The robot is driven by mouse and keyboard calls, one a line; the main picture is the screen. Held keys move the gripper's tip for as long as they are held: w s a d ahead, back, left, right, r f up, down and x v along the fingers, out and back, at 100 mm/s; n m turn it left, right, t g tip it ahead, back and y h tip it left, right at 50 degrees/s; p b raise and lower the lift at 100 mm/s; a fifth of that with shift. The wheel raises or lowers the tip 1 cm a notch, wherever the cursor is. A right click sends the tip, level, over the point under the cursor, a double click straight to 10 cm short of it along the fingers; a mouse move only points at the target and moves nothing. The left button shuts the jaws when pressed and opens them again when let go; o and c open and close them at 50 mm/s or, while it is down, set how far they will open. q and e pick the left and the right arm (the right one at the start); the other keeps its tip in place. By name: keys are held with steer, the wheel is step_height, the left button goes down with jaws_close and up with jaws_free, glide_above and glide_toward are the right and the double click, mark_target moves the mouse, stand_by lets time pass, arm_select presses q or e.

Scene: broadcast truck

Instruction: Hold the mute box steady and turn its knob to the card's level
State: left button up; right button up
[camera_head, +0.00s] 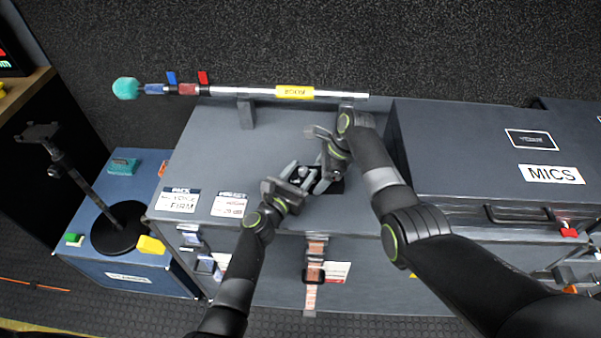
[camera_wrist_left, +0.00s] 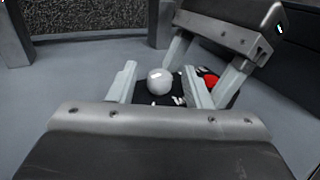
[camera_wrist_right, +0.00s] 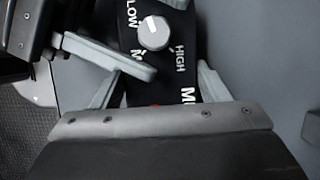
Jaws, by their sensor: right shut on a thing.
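The black mute box (camera_head: 336,187) lies on the grey case top, partly hidden by both grippers in the head view. Its light round knob (camera_wrist_right: 153,33) shows in the right wrist view between LOW and HIGH labels; I cannot tell its exact setting. My right gripper (camera_head: 326,176) is shut on the box, one finger on each side. My left gripper (camera_head: 298,175) is open over the knob end. In the left wrist view the knob (camera_wrist_left: 160,82) sits between its fingers, with gaps. A white card (camera_head: 229,205) lies left of the box; its level is too small to read.
Another card (camera_head: 180,200) lies farther left. A boom pole (camera_head: 235,91) rests on supports along the back edge. A raised case (camera_head: 470,150) marked MICS stands at right. A blue case (camera_head: 130,225) with a stand is at left.

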arm_select(q)
steer(key=v, duration=1.2)
